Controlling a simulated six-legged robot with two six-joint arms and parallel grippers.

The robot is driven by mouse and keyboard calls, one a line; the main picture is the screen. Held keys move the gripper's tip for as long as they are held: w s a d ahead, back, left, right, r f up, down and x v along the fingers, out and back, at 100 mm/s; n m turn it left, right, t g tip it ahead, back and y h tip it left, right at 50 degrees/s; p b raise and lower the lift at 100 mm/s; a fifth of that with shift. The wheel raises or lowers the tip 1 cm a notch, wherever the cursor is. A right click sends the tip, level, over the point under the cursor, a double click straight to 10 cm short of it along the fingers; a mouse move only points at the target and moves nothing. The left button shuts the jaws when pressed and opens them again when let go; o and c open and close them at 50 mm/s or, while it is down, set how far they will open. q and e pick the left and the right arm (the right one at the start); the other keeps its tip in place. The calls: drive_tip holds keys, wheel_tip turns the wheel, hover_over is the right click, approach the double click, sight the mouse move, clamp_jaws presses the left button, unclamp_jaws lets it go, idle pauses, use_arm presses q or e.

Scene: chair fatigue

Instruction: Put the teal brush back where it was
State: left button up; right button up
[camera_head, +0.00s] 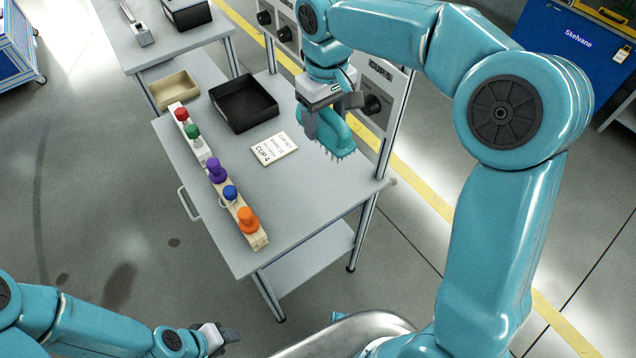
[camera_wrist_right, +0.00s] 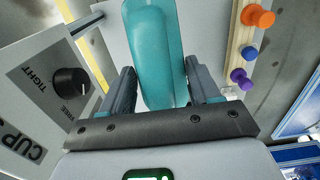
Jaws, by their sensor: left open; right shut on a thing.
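The teal brush (camera_head: 336,134) is in my right gripper (camera_head: 333,104), bristles facing down, above the right part of the grey table (camera_head: 310,182). In the right wrist view the teal brush (camera_wrist_right: 157,55) sits between the two fingers of my right gripper (camera_wrist_right: 160,88), which is shut on it. I cannot tell how far the bristles are above the table. My left gripper (camera_head: 218,336) is open and empty at the bottom of the head view, low and away from the table.
A wooden rack (camera_head: 257,239) with several coloured knobs runs along the table's left side. A black tray (camera_head: 243,103), a beige tray (camera_head: 174,89) and a white card (camera_head: 274,148) marked CUP 4 are near. A panel with a knob (camera_head: 372,106) stands behind. The table's front middle is clear.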

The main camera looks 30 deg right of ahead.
drive_tip(key=shift+s+f, duration=0.15)
drive_tip(key=shift+f, duration=0.25)
wheel_tip(320, 180, down, 19)
drive_tip(key=b, duration=0.2)
drive_tip(key=shift+a+f+b, duration=0.1)
drive_tip(key=shift+f+b, duration=0.05)
drive_tip(key=shift+b, duration=0.15)
drive_tip(key=shift+f, duration=0.1)
drive_tip(key=o, duration=1)
